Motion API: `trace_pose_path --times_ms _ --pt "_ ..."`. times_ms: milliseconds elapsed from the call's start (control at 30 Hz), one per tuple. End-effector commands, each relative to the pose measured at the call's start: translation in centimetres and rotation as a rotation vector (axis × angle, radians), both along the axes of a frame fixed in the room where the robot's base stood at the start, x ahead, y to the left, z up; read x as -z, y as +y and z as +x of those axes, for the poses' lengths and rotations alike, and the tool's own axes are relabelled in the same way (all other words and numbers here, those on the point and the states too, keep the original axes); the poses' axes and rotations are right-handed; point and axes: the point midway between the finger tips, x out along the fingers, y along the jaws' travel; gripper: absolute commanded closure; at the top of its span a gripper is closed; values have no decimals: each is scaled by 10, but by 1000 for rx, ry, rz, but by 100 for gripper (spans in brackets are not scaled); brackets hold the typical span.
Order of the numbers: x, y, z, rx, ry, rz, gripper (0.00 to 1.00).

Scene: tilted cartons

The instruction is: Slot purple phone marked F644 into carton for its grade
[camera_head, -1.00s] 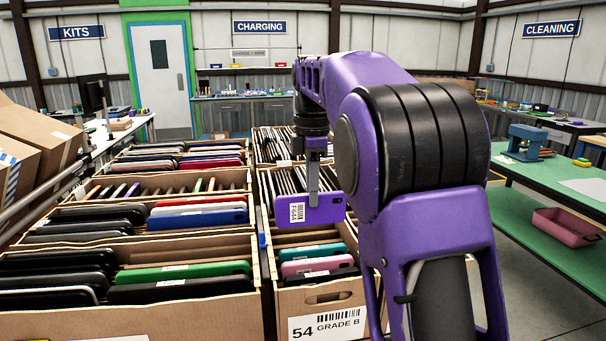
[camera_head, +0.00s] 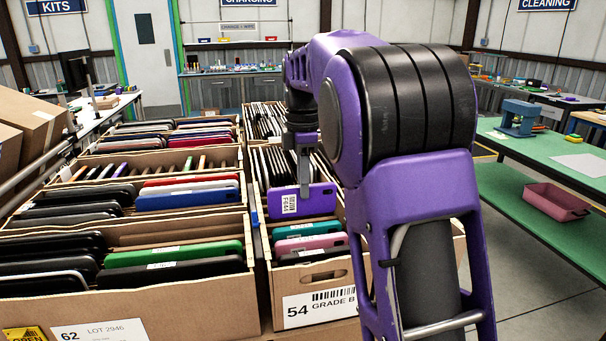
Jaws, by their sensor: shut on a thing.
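The purple phone (camera_head: 316,199) has a white label reading F644 near its left end. My gripper (camera_head: 304,188) is shut on the phone's upper edge, pointing down. The phone is held on its long edge over the carton marked 54 GRADE B (camera_head: 278,309). It sits behind a teal phone (camera_head: 307,229) and a pink phone (camera_head: 311,243) and in front of a row of white-edged dividers or phones (camera_head: 270,170). I cannot tell whether its lower edge is inside the carton.
To the left, a carton marked 62 LOT 2946 (camera_head: 150,308) holds black phones and a green phone (camera_head: 175,254). Further cartons of phones stand behind it. A green bench (camera_head: 490,200) with a pink bin (camera_head: 556,203) is at the right.

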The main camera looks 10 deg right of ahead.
Motion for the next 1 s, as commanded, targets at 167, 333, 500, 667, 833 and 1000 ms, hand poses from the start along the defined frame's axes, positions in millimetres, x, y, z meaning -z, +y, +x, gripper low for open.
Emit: trace_pose_path --times_ms 167,333,500,667,833,1000 --pt "13 0 0 0 1 0 100" --pt "27 1 0 -1 0 1 100" --pt "39 0 0 0 1 0 100" --pt "50 0 0 0 0 0 100" --pt "59 0 0 -1 0 0 100" --pt "65 0 0 -1 0 0 100"
